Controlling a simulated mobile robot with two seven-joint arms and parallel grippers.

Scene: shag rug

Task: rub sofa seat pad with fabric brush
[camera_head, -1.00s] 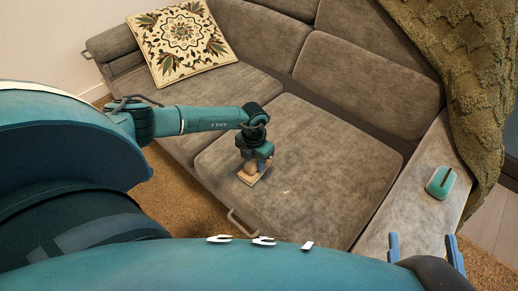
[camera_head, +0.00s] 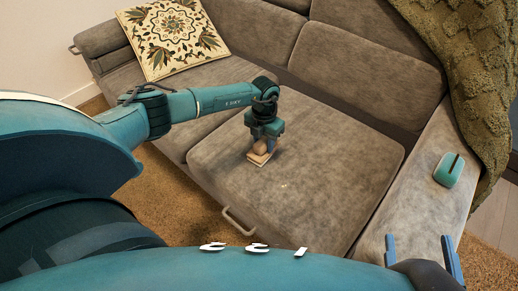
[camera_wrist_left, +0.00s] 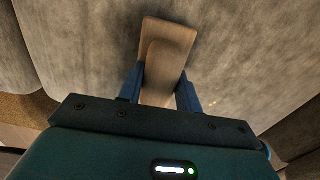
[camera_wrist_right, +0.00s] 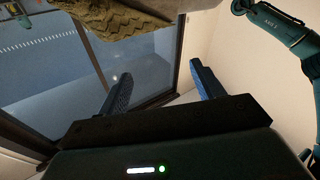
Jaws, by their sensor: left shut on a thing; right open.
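The sofa seat pad (camera_head: 335,165) is a wide grey-brown cushion, with small pale specks (camera_head: 283,186) near its middle. The fabric brush (camera_head: 260,160) is a pale wooden block with a rounded grip, at the pad's left part. My left gripper (camera_head: 263,142) is shut on the brush from above. In the left wrist view the brush (camera_wrist_left: 167,48) sits between the two blue fingers and points away over the pad. Its underside is hidden, so I cannot tell how firmly it touches. My right gripper (camera_head: 421,250) is open and empty, by the sofa's right armrest.
A teal, slotted object (camera_head: 448,170) sits on the right armrest (camera_head: 410,200). A green knitted throw (camera_head: 455,70) hangs over the sofa's right back corner. A patterned cushion (camera_head: 172,38) lies at the left. A metal handle (camera_head: 239,222) sticks out at the pad's front edge.

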